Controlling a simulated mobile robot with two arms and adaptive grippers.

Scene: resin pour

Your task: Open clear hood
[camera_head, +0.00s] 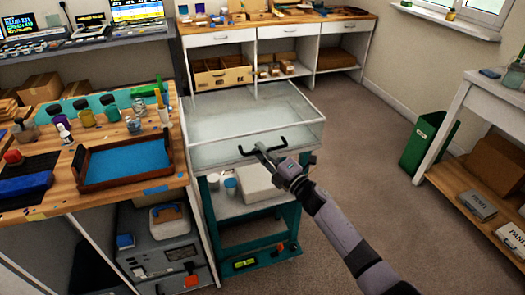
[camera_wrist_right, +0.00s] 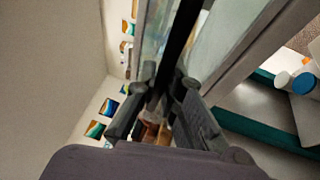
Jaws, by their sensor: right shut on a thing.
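The clear hood (camera_head: 225,152) is a see-through box with pale edges on top of the teal cart (camera_head: 207,205). It looks lowered, and I see no clear gap under its front edge. My left gripper is not in view.
A wooden bench with a blue-lined tray (camera_head: 125,161) and several bottles stands close to the left of the cart. A green bin (camera_head: 425,145) stands at right; carpet between is clear.

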